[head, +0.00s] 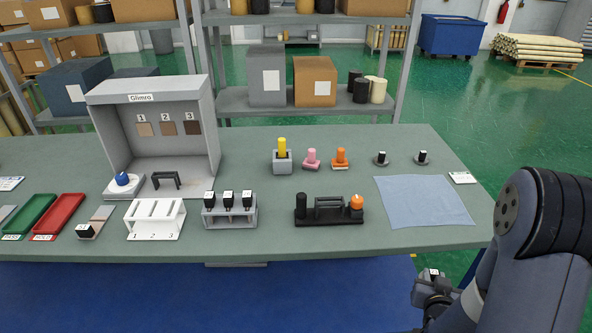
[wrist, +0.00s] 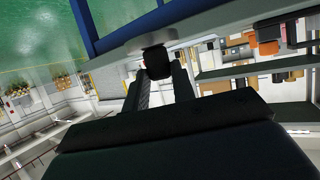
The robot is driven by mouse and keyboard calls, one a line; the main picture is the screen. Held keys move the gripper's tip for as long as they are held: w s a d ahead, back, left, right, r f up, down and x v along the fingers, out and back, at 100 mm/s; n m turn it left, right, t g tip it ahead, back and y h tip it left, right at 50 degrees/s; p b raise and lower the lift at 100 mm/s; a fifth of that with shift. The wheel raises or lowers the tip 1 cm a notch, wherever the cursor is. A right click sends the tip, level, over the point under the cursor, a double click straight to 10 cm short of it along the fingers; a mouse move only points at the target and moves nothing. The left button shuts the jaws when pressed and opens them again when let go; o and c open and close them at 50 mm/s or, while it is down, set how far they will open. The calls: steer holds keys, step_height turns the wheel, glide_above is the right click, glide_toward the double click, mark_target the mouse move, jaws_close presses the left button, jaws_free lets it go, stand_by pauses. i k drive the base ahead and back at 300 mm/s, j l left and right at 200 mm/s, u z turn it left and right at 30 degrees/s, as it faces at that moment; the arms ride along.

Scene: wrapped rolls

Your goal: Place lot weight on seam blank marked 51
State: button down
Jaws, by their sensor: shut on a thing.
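My gripper (head: 432,290) is at the lower right of the head view, off the front of the bench and below its top. It is shut on a small dark piece with a white marked top (head: 433,273). In the wrist view the held dark piece (wrist: 158,68) sits between the fingertips, with a pale grey part at its far end. Two similar black pieces with white marked tops, a left one (head: 381,157) and a right one (head: 422,156), stand on grey discs at the back right. Their marks are too small to read, so I cannot tell which is 51.
A blue cloth (head: 425,202) lies at the bench's right end. A black stand (head: 329,209) with an orange-topped piece is left of it. A grey rack (head: 230,216) holds three black labelled pieces. A white slotted rack (head: 156,219) and grey booth (head: 150,110) stand farther left.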

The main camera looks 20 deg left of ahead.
mark_target(97, 220)
steer(key=k+j+u, duration=0.15)
steer(key=j+u, duration=0.25)
steer(key=j, duration=0.35)
steer(key=j+u, duration=0.4)
steer(key=j, duration=0.4)
